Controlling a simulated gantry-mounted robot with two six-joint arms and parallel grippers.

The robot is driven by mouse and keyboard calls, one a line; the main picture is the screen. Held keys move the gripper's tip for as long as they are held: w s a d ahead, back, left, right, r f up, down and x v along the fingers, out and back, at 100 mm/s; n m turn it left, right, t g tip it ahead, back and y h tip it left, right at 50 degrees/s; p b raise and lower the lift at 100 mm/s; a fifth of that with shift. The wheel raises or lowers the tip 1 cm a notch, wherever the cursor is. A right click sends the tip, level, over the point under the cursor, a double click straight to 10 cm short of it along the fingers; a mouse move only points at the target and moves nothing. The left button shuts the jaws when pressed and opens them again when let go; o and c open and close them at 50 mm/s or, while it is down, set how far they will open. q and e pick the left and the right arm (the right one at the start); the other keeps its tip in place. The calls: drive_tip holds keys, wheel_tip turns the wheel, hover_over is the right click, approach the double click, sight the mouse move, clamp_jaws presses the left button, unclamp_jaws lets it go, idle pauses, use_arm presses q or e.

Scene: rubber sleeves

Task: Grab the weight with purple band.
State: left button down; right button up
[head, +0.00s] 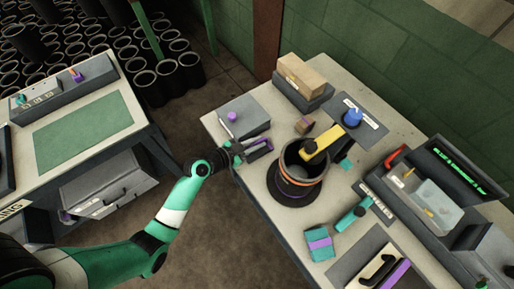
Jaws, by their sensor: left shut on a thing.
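A teal block with a purple band (319,243) lies on the right worktable, near its front edge. My left gripper (258,147) reaches over this table's left edge, left of the black cylinder. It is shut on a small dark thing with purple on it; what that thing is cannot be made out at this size. The teal block is well apart from the gripper, below and right of it. My right gripper is not in view.
A black cylinder with an orange ring (299,178) stands on the worktable (262,196), with a yellow piece (322,144) over its rim. A grey box (243,117) with a purple knob is behind the gripper. An open case (427,200) stands right.

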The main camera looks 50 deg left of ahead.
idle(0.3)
use_arm(q)
drive_tip(key=shift+r, duration=0.15)
drive_tip(key=shift+r, duration=0.1)
drive_tip(key=shift+r, duration=0.3)
wheel_tip(320, 180, up, 3)
drive_tip(key=shift+s+d+r+p, duration=0.15)
drive_tip(key=shift+p, duration=0.95)
drive_tip(key=s+d+r+p, duration=0.5)
drive_tip(key=s+d+r, duration=0.3)
drive_tip(key=s+r, duration=0.1)
drive_tip(key=shift+s+d, duration=0.2)
drive_tip(key=shift+s, duration=0.65)
